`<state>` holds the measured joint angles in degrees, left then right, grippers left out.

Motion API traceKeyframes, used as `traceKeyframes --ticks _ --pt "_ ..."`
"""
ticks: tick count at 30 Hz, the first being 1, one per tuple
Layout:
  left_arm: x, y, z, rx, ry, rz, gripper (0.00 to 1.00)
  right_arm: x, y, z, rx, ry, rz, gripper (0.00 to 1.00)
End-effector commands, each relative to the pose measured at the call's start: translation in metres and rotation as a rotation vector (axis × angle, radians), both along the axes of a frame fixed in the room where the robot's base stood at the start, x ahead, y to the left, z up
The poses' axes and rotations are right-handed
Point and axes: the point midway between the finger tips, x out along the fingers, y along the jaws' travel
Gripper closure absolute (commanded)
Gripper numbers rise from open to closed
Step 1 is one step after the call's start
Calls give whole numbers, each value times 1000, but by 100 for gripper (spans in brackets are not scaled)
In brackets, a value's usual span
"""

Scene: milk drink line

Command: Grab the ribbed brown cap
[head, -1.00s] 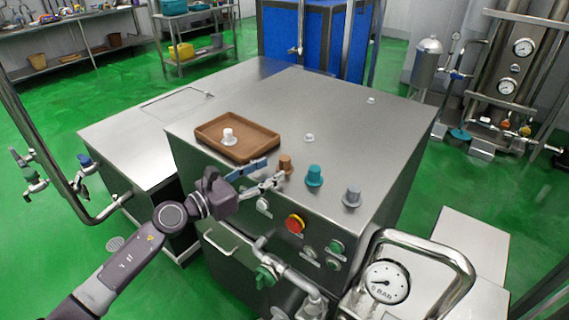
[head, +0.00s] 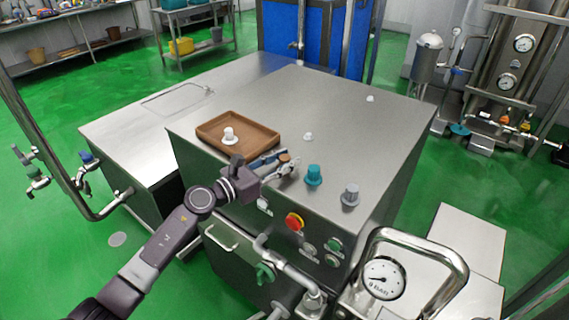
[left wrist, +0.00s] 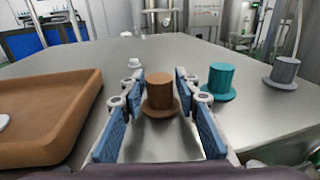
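The brown cap (head: 284,157) stands upright on the steel top near its front edge. In the left wrist view the brown cap (left wrist: 160,92) has a wide brim and sits between the blue-padded fingers. My left gripper (head: 279,164) is open around it, with a small gap showing on each side. The fingers partly hide the cap in the head view. The ribbing is too small to make out. My right gripper is not in view.
A teal cap (head: 314,175) and a grey cap (head: 350,195) stand to the right of the brown cap. A brown tray (head: 262,147) with a white cap (head: 229,135) is on the left. Another small white cap (head: 308,136) stands behind. Buttons line the front panel below.

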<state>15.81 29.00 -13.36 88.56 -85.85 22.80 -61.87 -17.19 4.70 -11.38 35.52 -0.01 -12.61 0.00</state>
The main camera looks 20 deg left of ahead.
Motion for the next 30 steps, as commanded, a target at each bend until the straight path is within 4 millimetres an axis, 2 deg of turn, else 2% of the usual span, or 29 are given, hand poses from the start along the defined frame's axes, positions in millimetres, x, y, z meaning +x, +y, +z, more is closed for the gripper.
traceKeyframes --ticks 1,7,19,26,30 --pt "0 0 0 0 0 0 78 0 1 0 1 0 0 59" --pt "0 0 0 0 0 0 100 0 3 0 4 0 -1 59" --pt "0 0 6 0 -1 0 100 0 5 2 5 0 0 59" --pt "0 0 35 3 -4 -1 100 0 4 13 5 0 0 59" --pt "0 1 69 5 -7 -1 100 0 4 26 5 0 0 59"
